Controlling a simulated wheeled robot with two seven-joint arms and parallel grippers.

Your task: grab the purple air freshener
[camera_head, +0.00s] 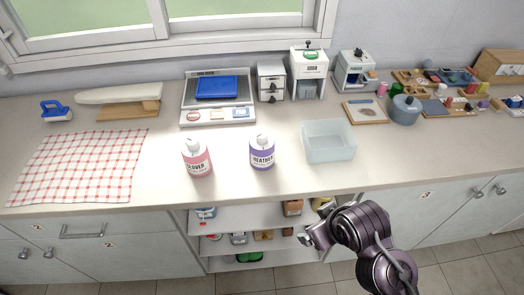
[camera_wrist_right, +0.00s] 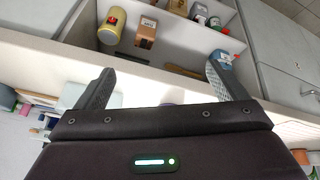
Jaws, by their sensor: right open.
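The purple air freshener (camera_head: 262,153), a bottle with a white cap and a label reading "HEATHER", stands upright on the counter in the head view. A similar pink bottle (camera_head: 197,158) stands to its left. My right gripper (camera_head: 308,238) is below and to the right of the purple bottle, in front of the counter and apart from it. In the right wrist view the gripper's two fingers (camera_wrist_right: 158,72) are spread wide with nothing between them. The bottle is mostly hidden there; only a small purple patch shows behind the gripper body. My left gripper is not in view.
A translucent basin (camera_head: 329,147) stands right of the purple bottle on the counter (camera_head: 235,187). A scale (camera_head: 218,111) is behind. A checkered cloth (camera_head: 80,165) lies at left. Open shelves (camera_head: 225,222) with small items are below the counter edge. Counter around the bottle is clear.

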